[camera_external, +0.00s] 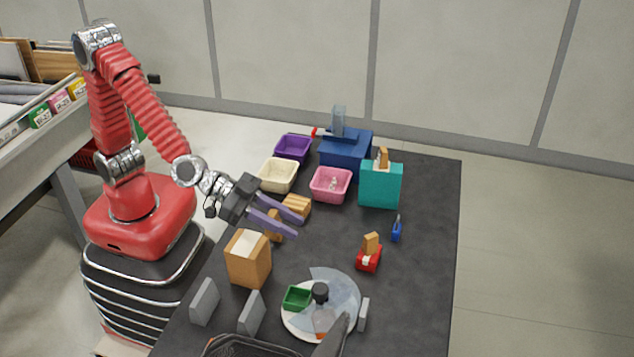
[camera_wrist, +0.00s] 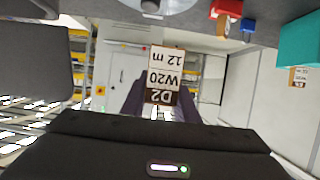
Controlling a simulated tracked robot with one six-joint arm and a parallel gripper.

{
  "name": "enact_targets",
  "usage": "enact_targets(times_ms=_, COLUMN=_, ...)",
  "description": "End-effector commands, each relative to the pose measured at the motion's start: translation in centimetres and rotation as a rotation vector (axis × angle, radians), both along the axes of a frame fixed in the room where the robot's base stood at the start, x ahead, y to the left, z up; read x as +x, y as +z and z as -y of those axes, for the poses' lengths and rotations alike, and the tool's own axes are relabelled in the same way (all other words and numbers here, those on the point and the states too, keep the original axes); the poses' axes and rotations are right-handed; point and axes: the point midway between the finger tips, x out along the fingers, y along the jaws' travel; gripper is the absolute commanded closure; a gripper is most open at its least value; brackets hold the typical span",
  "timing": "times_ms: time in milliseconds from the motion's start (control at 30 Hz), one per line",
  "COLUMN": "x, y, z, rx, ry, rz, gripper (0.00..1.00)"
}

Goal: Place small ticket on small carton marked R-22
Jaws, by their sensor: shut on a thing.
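My gripper (camera_external: 287,229) has long purple fingers and is over the left part of the dark table. In the wrist view it is shut on a small ticket (camera_wrist: 164,72), which sticks out between the fingers. The ticket has white and dark brown bands with upside-down print reading 12 m, W20 and D2. Small cartons in green (camera_external: 39,115), pink (camera_external: 59,100) and yellow (camera_external: 77,90) stand on the bench at the far left, well away from my gripper. Their white labels are too small to read surely, so I cannot tell which is R-22.
The dark table (camera_external: 420,260) holds a brown box (camera_external: 248,262), a teal bag (camera_external: 380,187), a red holder (camera_external: 368,260), and purple (camera_external: 293,148), cream (camera_external: 278,175) and pink (camera_external: 330,184) bins. A round plate (camera_external: 345,310) with a green tray is in front. The table's right side is mostly clear.

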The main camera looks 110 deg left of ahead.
Motion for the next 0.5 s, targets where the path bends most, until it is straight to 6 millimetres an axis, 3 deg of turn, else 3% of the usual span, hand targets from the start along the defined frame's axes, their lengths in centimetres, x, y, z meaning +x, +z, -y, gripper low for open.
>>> enact_targets(times_ms=500, x=-3.8, y=4.2, z=2.0, rx=-0.001, ry=0.130, rz=0.002, gripper=0.94)
